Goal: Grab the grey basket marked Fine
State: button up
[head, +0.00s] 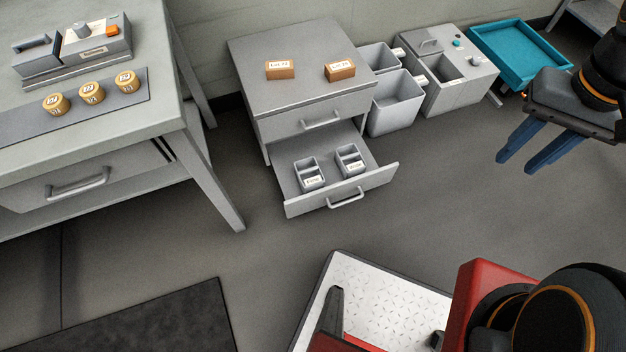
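Two small grey baskets stand side by side in the open lower drawer (330,193) of the grey cabinet. The left basket (308,169) has a white front label that appears to read Fine, though the print is tiny. The right basket (349,156) has a similar label that I cannot read surely. Both look upright and empty. My gripper (517,166) is at the upper right, well to the right of the drawer. Its two blue fingers are apart with nothing between them.
Two brown labelled blocks (280,69) (340,71) sit on the cabinet top (300,45). Grey bins (395,105), a grey machine (450,90) and a teal tray (520,55) stand right of it. Floor before the drawer is clear.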

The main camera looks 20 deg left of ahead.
aim_at(310, 177)
jog(key=u, duration=1.55)
jog(key=k, duration=0.4)
jog(key=z, duration=0.75)
jog(key=i, duration=0.5)
jog(key=u, duration=0.15)
